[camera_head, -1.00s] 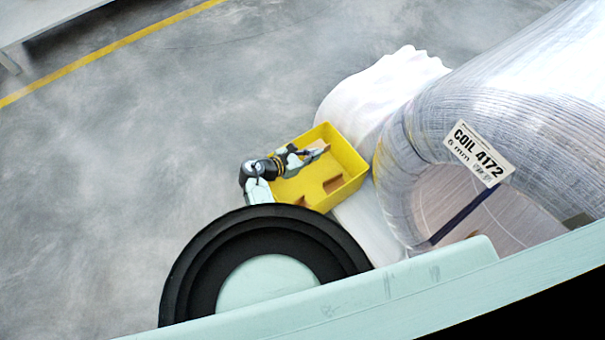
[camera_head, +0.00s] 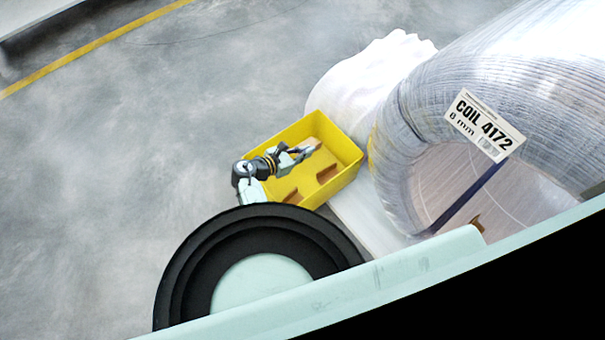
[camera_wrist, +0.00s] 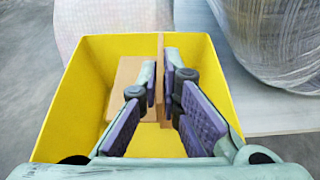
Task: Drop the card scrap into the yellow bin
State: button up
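The yellow bin (camera_head: 345,178) stands on the floor beside the wrapped coil, and its walls also show in the wrist view (camera_wrist: 75,105). My gripper (camera_head: 306,151) is over the inside of the bin. In the wrist view my gripper (camera_wrist: 161,82) has its purple-padded fingers closed on a thin brown card scrap (camera_wrist: 161,45), seen nearly edge-on. The card scrap (camera_head: 311,143) also shows at the fingertips in the head view. Other brown pieces (camera_head: 327,172) lie in the bin, and one shows left of the fingers in the wrist view (camera_wrist: 127,75).
The large wrapped coil (camera_head: 440,110), with a white label (camera_head: 484,125), is right of the bin. White crumpled film (camera_head: 365,80) lies behind the bin. Grey floor (camera_head: 130,140) to the left is clear, with a yellow line (camera_head: 95,50) beyond.

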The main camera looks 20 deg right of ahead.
jog(key=o, duration=0.5)
jog(key=shift+c, duration=0.2)
notch_tip(320, 180, up, 10)
jog(key=shift+r, duration=0.1)
jog(key=shift+w, duration=0.1)
dwell(0.5)
